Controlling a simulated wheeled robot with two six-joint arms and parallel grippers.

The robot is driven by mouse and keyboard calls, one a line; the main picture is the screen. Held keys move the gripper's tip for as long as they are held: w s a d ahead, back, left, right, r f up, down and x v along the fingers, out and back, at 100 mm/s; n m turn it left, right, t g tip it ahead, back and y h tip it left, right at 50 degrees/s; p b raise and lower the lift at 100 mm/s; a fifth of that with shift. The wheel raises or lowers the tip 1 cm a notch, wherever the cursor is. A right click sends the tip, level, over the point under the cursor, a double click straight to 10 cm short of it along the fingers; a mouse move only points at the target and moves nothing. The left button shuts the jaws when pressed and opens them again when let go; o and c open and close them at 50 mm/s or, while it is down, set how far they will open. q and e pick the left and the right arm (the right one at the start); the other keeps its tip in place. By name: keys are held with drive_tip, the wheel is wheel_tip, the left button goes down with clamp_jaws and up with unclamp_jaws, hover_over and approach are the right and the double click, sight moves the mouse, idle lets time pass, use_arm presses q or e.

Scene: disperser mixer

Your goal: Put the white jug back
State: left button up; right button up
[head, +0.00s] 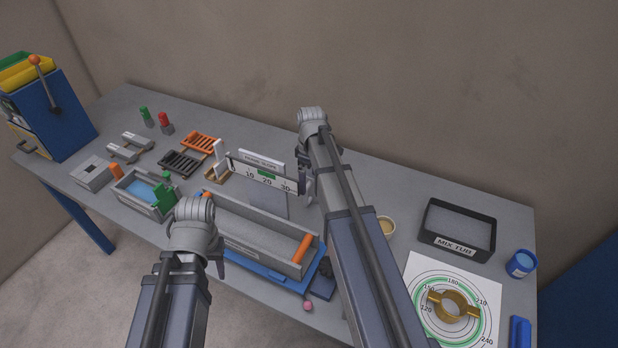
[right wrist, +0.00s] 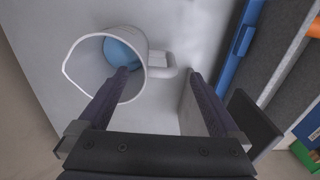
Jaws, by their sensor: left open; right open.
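The white jug (right wrist: 90,38) stands on the grey table in the right wrist view, seen from above with something blue inside and its handle (right wrist: 162,66) to the right. My right gripper (right wrist: 158,74) is open over it. One finger overlaps the jug's mouth and the other is right of the handle; neither visibly grips it, and I cannot tell their height. In the head view the jug is hidden, probably behind my right arm. My left gripper (head: 193,232) is above the table's front edge, with its fingertips mostly hidden and no object visible in it.
A long grey trough (head: 255,228) with an orange bar lies left of my right arm, with a scale board (head: 263,176) behind it. A black mix tub (head: 458,228), a blue cup (head: 521,263) and a printed dial sheet (head: 425,268) with a brass ring are at right.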

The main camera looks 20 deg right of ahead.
wheel_tip(320, 180, up, 4)
drive_tip(key=p, duration=0.3)
drive_tip(key=shift+r, duration=0.15)
use_arm(q)
wheel_tip(320, 180, up, 4)
drive_tip(key=shift+r, duration=0.1)
